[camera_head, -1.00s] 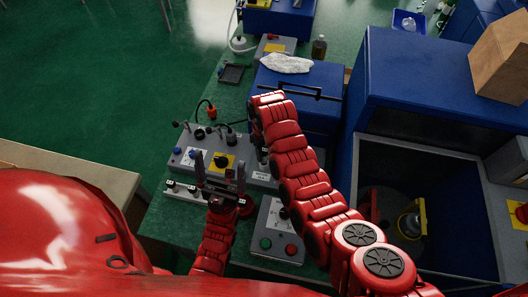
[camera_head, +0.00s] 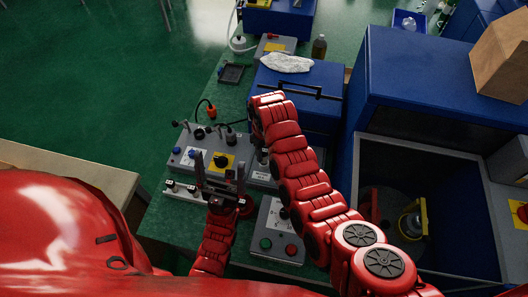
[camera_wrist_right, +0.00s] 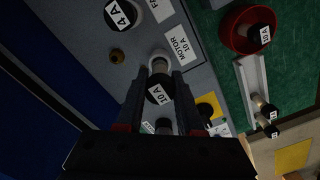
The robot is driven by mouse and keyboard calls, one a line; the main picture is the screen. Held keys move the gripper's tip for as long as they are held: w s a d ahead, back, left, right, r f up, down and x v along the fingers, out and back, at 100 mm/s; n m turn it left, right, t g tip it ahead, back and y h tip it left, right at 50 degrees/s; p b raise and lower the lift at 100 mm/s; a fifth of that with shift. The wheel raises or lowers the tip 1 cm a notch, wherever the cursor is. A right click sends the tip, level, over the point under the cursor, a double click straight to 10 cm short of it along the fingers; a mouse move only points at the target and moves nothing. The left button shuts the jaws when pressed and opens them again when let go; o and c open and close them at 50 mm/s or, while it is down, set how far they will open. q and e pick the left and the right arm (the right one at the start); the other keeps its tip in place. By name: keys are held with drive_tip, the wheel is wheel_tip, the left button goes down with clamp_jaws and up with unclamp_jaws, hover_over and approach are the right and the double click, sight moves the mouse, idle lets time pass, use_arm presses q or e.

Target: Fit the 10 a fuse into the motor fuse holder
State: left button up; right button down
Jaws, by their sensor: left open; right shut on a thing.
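In the right wrist view my right gripper (camera_wrist_right: 160,88) is shut on a black-capped fuse (camera_wrist_right: 158,95) labelled 10 A. The fuse's pale body points at a round white-rimmed holder (camera_wrist_right: 157,54) beside the label MOTOR 10 A (camera_wrist_right: 181,44). The body overlaps the holder in this view; I cannot tell how far inside it is. In the head view the right gripper and this fuse are hidden behind my right arm. My left gripper (camera_head: 220,172) is open and empty, fingers upright, in front of the grey panel (camera_head: 187,153).
A red dish (camera_wrist_right: 233,38) holds another black cap marked 10 A (camera_wrist_right: 264,34). A pale rack (camera_wrist_right: 251,90) carries small labelled fuses. A 4 A cap (camera_wrist_right: 121,13) sits near the motor holder. A button box (camera_head: 270,240) and blue cases (camera_head: 330,90) crowd the right.

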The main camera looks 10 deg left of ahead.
drive_tip(key=shift+f+b, duration=0.85)
drive_tip(key=shift+f, duration=0.7)
drive_tip(key=shift+c, duration=2.3)
unclamp_jaws()
drive_tip(key=shift+r, duration=0.1)
drive_tip(key=shift+r, duration=0.3)
wheel_tip(320, 180, up, 5)
drive_tip(key=shift+w+f+b, duration=0.1)
drive_tip(key=shift+b, duration=0.7)
wheel_tip(320, 180, up, 6)
drive_tip(key=p, duration=0.4)
wheel_tip(320, 180, up, 5)
drive_tip(key=p, duration=0.1)
hover_over(264, 158)
drive_tip(key=w, duration=0.1)
drive_tip(key=shift+a+r, duration=0.1)
drive_tip(key=shift+r, duration=0.3)
